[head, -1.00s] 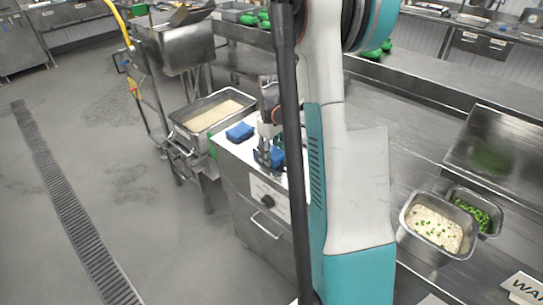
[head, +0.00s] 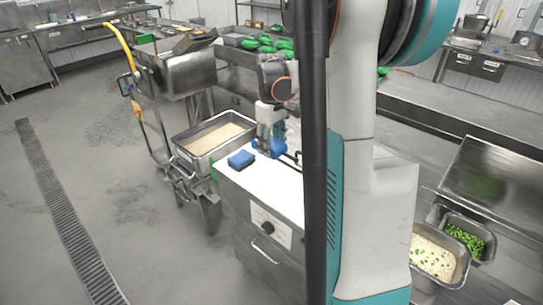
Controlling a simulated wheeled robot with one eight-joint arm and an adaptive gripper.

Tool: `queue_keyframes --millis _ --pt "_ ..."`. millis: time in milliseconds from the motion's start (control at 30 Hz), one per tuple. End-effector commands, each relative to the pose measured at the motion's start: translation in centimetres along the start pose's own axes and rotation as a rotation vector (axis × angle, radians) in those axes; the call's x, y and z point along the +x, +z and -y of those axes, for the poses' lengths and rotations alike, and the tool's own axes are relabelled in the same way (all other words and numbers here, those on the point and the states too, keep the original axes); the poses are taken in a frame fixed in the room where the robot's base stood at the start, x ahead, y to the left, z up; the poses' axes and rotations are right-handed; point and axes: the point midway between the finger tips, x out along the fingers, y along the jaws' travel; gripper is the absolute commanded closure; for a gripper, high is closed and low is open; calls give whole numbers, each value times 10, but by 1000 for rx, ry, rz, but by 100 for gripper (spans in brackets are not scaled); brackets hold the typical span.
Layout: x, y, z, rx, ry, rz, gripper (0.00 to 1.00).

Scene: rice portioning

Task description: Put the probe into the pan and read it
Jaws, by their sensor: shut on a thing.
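My gripper (head: 268,146) is over the white top of the cabinet, partly behind the black upright. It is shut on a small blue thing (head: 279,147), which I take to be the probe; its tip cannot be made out. A deep metal pan (head: 181,151) of pale rice stands on a wheeled stand, left of and apart from my gripper. A smaller metal pan (head: 464,268) of rice with green bits stands on the right counter.
A blue block (head: 241,159) lies on the cabinet top (head: 262,183) near its left edge. A metal pan of green pieces (head: 466,239) stands at right. A trolley (head: 177,70) with a yellow hose is behind the rice pan. The floor at left is clear.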

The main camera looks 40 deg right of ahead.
Motion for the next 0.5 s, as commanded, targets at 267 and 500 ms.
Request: queue_keyframes --millis 267,500 --pt "-36 0 0 0 0 0 78" --pt "-57 0 0 0 0 0 78"
